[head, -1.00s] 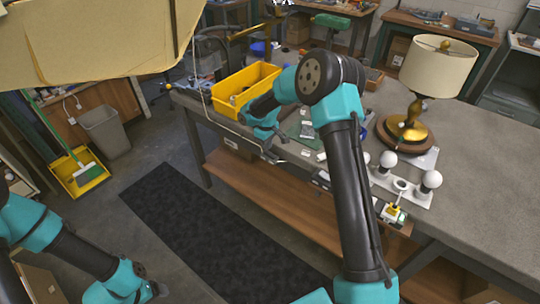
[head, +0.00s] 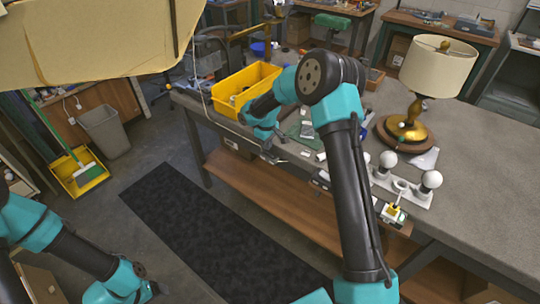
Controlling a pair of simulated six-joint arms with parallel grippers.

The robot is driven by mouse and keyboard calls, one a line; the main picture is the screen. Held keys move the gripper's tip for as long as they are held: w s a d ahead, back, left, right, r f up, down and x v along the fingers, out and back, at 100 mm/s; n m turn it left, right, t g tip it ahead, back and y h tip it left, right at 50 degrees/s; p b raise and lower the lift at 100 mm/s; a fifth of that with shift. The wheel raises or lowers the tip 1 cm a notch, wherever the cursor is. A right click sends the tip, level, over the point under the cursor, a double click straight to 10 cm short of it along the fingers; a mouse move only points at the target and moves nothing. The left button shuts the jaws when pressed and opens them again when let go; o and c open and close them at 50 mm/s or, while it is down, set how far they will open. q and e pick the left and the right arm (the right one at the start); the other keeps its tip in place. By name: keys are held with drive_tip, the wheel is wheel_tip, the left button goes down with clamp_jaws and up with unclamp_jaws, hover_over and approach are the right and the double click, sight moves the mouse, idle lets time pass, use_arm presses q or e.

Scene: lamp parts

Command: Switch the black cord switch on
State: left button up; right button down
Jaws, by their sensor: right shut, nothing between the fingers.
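My right gripper (head: 270,156) is small in the view, at the near edge of the workbench, below its dark and teal wrist. It is shut with nothing between its fingers. A thin pale cord (head: 207,100) hangs down near the left end of the bench and runs along its edge towards this gripper. I cannot make out the black cord switch; it may be hidden by my right wrist or too small to tell from the dark gripper. My left arm shows at the lower left, but its gripper is out of view.
The grey workbench (head: 480,165) carries a yellow bin (head: 235,84), a brass table lamp (head: 438,68) with a cream shade, and a white strip with round bulbs (head: 387,160). A large cream shade (head: 95,40) fills the upper left. A dark mat (head: 200,235) lies on the floor.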

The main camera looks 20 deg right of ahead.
sight(267, 151)
drive_tip(key=shift+f, duration=1.35)
idle(1.1)
drive_tip(key=shift+r, duration=0.1)
drive_tip(key=shift+r, duration=3.45)
